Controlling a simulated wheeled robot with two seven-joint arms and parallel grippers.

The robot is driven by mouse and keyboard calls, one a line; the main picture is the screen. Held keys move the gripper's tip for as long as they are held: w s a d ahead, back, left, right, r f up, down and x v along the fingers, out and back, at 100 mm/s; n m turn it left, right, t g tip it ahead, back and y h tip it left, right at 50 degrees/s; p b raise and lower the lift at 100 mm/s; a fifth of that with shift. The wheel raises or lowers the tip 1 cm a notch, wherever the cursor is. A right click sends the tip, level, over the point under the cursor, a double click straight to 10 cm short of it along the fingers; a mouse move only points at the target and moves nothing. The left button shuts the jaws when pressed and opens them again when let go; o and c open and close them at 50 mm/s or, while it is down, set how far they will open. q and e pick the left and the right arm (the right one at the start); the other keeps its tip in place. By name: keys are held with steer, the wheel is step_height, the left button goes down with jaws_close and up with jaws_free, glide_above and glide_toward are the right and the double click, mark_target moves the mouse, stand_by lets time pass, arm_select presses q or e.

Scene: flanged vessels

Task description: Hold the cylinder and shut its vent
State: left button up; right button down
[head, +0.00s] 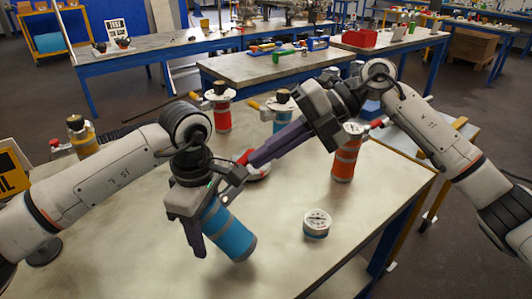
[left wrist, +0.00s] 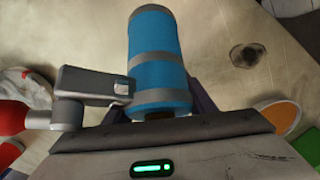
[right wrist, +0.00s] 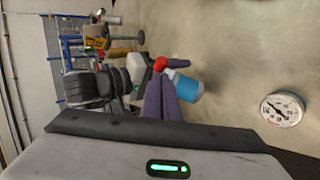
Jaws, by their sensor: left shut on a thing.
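The blue cylinder (head: 229,232) with grey bands is tilted over the table, and its top is hidden by my left gripper. My left gripper (head: 204,225) is shut around it; the cylinder also shows in the left wrist view (left wrist: 158,60). A grey vent fitting (left wrist: 92,84) sticks out sideways from the cylinder's top end, with a red handle (left wrist: 12,116) at the picture's left edge. My right gripper (head: 252,160) has its purple fingers together, with their tips at the red handle (right wrist: 160,64). I cannot tell whether they touch it.
A round dial gauge (head: 317,224) lies on the table at right. An orange cylinder (head: 345,160) stands behind it. A red cylinder (head: 221,115), another blue cylinder (head: 283,118) and a yellow one (head: 84,143) stand farther back. A red-and-white round object (head: 259,172) lies under my right gripper.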

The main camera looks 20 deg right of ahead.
arm_select(q)
steer(key=shift+s+d, duration=0.15)
arm_select(e)
steer(key=shift+w+d, duration=0.2)
arm_select(q)
steer(key=shift+r, duration=0.1)
arm_select(e)
steer(key=s+v, duration=0.2)
steer(key=v, duration=0.9)
steer(key=shift+s, duration=0.25)
steer(key=shift+d, duration=0.1)
stand_by(1.0)
arm_select(q)
steer(key=o, duration=1.6)
steer(key=shift+o, duration=0.2)
